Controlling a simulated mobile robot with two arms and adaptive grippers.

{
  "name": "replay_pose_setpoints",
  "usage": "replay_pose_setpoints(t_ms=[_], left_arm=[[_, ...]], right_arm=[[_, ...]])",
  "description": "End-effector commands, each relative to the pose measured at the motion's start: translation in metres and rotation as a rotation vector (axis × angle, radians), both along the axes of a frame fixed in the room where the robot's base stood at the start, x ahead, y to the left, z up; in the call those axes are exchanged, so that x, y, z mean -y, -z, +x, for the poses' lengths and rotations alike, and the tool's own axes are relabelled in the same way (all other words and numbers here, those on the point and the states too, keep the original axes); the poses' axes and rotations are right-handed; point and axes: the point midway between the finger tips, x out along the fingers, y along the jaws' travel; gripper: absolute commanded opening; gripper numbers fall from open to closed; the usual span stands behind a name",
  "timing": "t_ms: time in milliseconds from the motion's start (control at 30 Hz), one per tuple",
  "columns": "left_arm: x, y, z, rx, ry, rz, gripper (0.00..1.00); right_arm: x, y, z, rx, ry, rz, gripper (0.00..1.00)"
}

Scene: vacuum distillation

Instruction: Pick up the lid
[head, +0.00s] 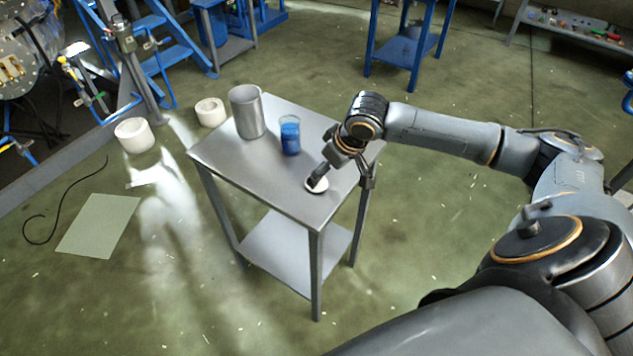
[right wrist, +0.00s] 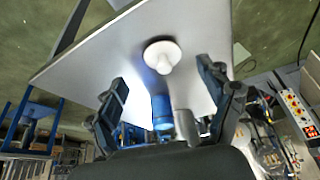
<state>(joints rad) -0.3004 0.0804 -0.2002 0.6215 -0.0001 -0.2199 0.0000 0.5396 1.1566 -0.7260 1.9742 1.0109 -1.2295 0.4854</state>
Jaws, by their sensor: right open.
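The lid (head: 313,188) is a small white disc lying on the metal table's top, near its front right edge. In the right wrist view the lid (right wrist: 161,50) shows a round rim and a raised knob, just beyond the gripper's fingertips. My right gripper (head: 341,181) is over that end of the table, and one finger partly hides the lid in the head view. In the right wrist view the gripper (right wrist: 163,77) is open, with its fingers apart and nothing between the tips. Contact with the lid cannot be told. My left gripper is not in view.
On the metal table (head: 228,156) stand a beaker of blue liquid (head: 290,138) and a grey metal cylinder (head: 247,112), both left of my right gripper. The table's front left top is clear.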

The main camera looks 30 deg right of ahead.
Motion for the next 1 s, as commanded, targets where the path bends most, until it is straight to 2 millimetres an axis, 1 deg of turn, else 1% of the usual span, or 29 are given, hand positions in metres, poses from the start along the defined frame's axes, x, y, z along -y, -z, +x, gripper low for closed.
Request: replay_pose_setpoints(t_ms=[167, 300, 400, 500, 700, 733, 767, 800, 867, 900, 933, 967, 1000], left_arm=[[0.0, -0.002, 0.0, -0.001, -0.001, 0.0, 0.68], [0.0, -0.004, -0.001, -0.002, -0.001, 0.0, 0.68], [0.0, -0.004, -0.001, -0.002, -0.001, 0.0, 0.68], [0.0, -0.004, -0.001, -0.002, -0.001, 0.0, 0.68], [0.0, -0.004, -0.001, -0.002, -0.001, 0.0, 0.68], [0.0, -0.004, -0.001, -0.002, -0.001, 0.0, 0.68], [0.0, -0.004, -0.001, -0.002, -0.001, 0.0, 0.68], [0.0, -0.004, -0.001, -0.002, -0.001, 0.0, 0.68], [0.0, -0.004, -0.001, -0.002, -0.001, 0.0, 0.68], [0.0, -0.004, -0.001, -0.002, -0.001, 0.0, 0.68], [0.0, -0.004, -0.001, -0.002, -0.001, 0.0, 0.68], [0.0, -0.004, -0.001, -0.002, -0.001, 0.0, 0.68], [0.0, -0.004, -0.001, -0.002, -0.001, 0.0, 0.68]], right_arm=[[-0.004, 0.013, 0.007, -0.002, 0.0, 0.003, 0.8], [-0.007, 0.033, 0.018, -0.002, -0.001, 0.003, 0.8], [-0.008, 0.044, 0.022, -0.001, -0.001, 0.0, 0.8], [-0.008, 0.048, 0.024, 0.0, -0.001, 0.001, 0.8], [-0.007, 0.049, 0.024, 0.0, -0.002, -0.001, 0.8], [-0.007, 0.049, 0.024, 0.0, -0.002, -0.001, 0.76], [-0.007, 0.049, 0.024, 0.0, -0.002, -0.001, 0.7], [-0.007, 0.049, 0.024, 0.0, -0.002, -0.001, 0.62], [-0.007, 0.049, 0.024, 0.0, -0.002, -0.001, 0.49], [-0.007, 0.049, 0.024, 0.0, -0.002, -0.001, 0.41], [-0.007, 0.049, 0.024, 0.0, -0.002, -0.001, 0.35], [-0.007, 0.049, 0.024, 0.0, -0.002, -0.001, 0.32], [-0.007, 0.049, 0.024, 0.0, -0.002, -0.001, 0.31]])
